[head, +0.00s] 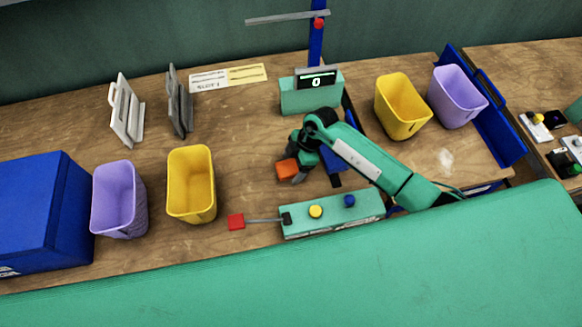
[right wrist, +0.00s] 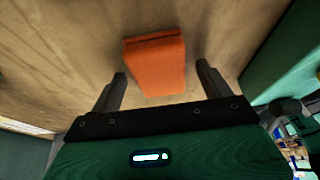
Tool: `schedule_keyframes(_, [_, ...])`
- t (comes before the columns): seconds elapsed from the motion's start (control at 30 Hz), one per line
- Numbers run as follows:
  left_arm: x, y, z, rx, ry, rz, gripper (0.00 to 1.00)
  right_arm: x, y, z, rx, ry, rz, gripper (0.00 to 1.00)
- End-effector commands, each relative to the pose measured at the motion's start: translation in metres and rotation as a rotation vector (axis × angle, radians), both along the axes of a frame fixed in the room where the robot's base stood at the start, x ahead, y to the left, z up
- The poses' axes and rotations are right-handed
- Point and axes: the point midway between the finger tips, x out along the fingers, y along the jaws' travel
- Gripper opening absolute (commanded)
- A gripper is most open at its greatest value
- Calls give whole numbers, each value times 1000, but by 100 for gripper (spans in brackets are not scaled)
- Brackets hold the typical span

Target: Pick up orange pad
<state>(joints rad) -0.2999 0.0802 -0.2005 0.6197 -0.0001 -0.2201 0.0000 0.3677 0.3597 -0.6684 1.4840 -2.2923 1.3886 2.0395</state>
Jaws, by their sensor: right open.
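The orange pad (head: 287,169) is a small block in the middle of the wooden table in the head view. In the right wrist view the orange pad (right wrist: 155,64) lies ahead of my right gripper (right wrist: 161,82), between the lines of its two spread fingers. The right gripper (head: 298,172) is open and close beside the pad in the head view, and no finger visibly touches it. Whether the pad rests flat on the table is hard to tell. My left gripper is not in view.
A green control box (head: 333,214) with yellow and blue buttons and a red-ended lever (head: 236,221) stands in front. A green display unit (head: 311,93) stands behind. Yellow bins (head: 191,184) and purple bins (head: 119,199) stand left and right. Bare table lies left of the pad.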

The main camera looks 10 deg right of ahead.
Motion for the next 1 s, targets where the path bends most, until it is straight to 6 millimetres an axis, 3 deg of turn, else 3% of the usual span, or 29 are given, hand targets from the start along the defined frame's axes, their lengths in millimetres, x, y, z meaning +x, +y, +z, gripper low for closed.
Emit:
schedule_keyframes(0.5, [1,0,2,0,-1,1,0,0,0,-4,0,0,0,80])
schedule_keyframes(0.77, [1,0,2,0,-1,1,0,0,0,-4,0,0,0,33])
schedule_keyframes(1.0, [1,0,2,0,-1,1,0,0,0,-3,0,0,0,32])
